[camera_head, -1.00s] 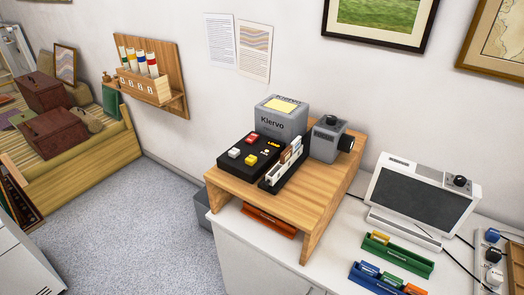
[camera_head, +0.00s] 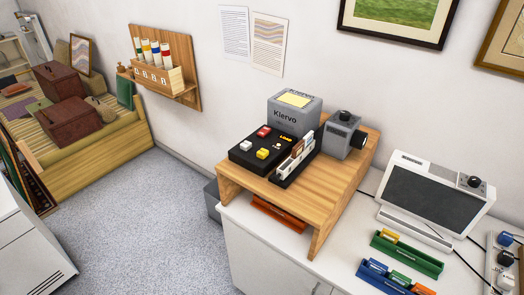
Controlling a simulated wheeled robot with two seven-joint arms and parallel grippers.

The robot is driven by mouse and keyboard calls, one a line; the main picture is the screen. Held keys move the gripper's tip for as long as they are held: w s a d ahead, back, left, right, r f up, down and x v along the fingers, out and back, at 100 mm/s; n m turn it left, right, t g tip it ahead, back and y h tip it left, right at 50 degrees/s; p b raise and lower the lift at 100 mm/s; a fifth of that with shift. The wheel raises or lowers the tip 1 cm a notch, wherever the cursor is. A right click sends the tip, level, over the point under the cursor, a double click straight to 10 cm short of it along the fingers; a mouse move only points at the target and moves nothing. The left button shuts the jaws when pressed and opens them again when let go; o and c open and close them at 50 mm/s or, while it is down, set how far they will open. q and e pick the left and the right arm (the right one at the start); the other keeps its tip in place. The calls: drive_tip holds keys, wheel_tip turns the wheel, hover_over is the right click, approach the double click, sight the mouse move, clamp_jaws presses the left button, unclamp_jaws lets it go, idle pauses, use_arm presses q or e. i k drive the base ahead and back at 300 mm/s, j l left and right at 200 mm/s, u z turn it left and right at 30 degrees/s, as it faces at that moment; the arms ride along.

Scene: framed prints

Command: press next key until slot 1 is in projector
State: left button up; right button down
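A grey projector (camera_head: 343,134) with a dark lens on its right side stands on the wooden stand (camera_head: 330,190). In front of it is a black slide tray (camera_head: 284,177) with white slot dividers and a few brown and white slides standing in it. Left of the tray is a black key panel (camera_head: 243,155). It carries a red key (camera_head: 264,131), a white key (camera_head: 246,145), a yellow key (camera_head: 262,153) and a small yellow label. The key markings are too small to read, and I cannot tell which slot is in the projector. Neither gripper shows.
A grey Klervo box (camera_head: 293,114) stands behind the panel. A monitor (camera_head: 432,195) stands on the white counter at right. Green (camera_head: 407,256) and blue (camera_head: 383,281) slide racks lie in front. An orange tray (camera_head: 280,215) sits under the stand. The floor at left is clear.

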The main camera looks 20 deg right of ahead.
sight(263, 153)
drive_tip(key=i+j+z, duration=0.15)
drive_tip(key=z, duration=0.2)
drive_tip(key=i+j+z, duration=0.15)
drive_tip(key=j+z, duration=0.2)
drive_tip(key=i+j+z, duration=0.1)
drive_tip(key=z, duration=0.2)
drive_tip(key=i+j, duration=0.15)
drive_tip(key=j, duration=0.4)
drive_tip(key=i+j+z, duration=0.15)
drive_tip(key=j, duration=0.45)
drive_tip(key=i+j, duration=0.1)
drive_tip(key=j, duration=0.45)
drive_tip(key=i+j+z, duration=0.15)
drive_tip(key=j, duration=0.45)
